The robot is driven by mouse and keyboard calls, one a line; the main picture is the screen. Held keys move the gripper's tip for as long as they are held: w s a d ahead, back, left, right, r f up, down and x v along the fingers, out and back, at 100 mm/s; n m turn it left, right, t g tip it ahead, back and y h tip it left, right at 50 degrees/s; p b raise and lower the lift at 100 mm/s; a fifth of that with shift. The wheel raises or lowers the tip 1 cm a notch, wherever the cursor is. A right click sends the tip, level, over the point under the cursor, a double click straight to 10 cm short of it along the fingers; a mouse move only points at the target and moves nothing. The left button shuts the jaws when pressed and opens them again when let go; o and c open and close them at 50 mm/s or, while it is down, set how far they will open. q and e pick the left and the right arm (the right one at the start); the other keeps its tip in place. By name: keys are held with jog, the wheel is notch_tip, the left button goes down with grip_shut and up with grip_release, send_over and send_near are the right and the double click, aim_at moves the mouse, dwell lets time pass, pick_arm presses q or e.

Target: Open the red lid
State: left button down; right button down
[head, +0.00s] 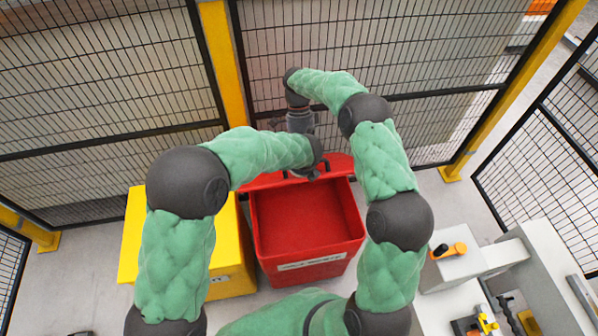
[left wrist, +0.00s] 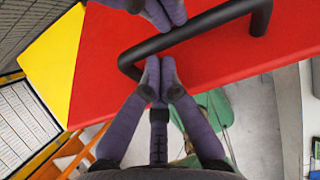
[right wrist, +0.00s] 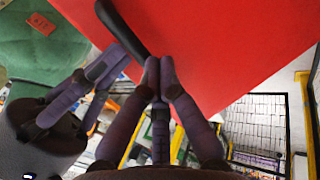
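The red bin (head: 306,268) stands in the middle of the head view, its inside exposed. The red lid (head: 342,164) is raised at its back rim, partly hidden by my arms. Its black handle (left wrist: 200,38) shows in the left wrist view and, in part, in the right wrist view (right wrist: 122,28). My left gripper (left wrist: 160,66) has its fingertips together against or just beside the handle bar; contact is unclear. My right gripper (right wrist: 158,64) has its fingertips together at the lid's surface, near the handle. Neither appears to hold anything.
A yellow bin (head: 133,240) stands left of the red bin. Black mesh fencing with yellow posts (head: 222,60) closes off the space behind. A pale workbench with an orange-handled tool (head: 450,251) is at the right.

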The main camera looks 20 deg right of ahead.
pick_arm(q)
jog(key=shift+w+d+r, duration=0.1)
jog(key=shift+w+r, duration=0.15)
jog(key=shift+w, duration=0.1)
pick_arm(e)
jog(key=shift+f, duration=0.15)
jog(key=c, duration=1)
grip_release()
jog(key=shift+c, duration=0.2)
